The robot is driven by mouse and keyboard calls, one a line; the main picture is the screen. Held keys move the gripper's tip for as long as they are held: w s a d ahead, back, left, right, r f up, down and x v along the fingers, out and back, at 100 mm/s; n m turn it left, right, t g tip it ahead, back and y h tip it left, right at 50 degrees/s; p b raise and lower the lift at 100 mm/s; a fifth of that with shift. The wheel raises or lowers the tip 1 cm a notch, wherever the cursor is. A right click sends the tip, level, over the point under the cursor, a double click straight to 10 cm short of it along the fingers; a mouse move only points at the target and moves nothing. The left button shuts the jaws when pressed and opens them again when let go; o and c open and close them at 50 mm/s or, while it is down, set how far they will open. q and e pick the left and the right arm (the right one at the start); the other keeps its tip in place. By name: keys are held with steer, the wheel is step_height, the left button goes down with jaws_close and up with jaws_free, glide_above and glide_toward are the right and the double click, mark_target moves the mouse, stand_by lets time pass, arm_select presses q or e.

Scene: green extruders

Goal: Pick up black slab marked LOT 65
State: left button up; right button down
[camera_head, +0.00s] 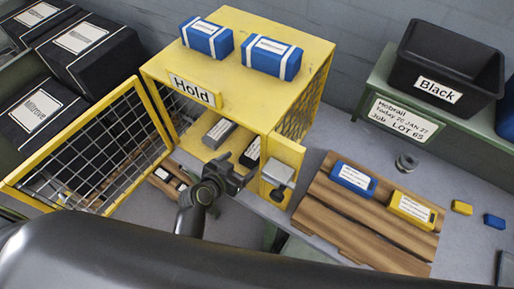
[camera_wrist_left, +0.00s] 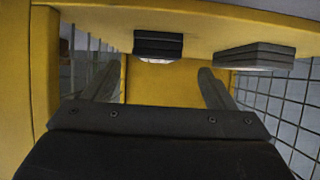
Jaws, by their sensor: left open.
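A black slab (camera_head: 250,152) with a white label lies inside the yellow Hold cage (camera_head: 285,110), at the right of its opening. I cannot read its label. A grey slab (camera_head: 218,133) lies to its left. My left gripper (camera_head: 228,172) is open and empty at the cage opening, just in front of the slabs and apart from them. The left wrist view appears upside down: the black slab (camera_wrist_left: 158,44) shows beyond and between the fingers (camera_wrist_left: 157,85), and the grey slab (camera_wrist_left: 255,57) is to the right. My right gripper is out of view.
The cage's mesh door (camera_head: 95,170) stands open at left. A latch block (camera_head: 278,172) is right of the opening. Blue boxes (camera_head: 272,57) sit on the cage top. A pallet (camera_head: 330,210) holds blue and yellow boxes.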

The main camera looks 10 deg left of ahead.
mark_target(251, 155)
arm_select(q)
steer(key=shift+x, duration=1.35)
steer(key=shift+w+d+p, duration=0.25)
steer(key=shift+w+p, duration=0.15)
steer(key=shift+p, duration=0.1)
steer(key=x, duration=0.3)
steer(key=shift+d+r+p, duration=0.1)
steer(key=shift+d+p, duration=0.05)
steer(key=shift+p, duration=0.25)
steer(key=shift+w+d+f, duration=0.2)
steer(key=shift+w+f, duration=0.15)
steer(key=shift+w, duration=0.15)
steer(key=shift+c, duration=0.5)
steer(key=c, duration=1.1)
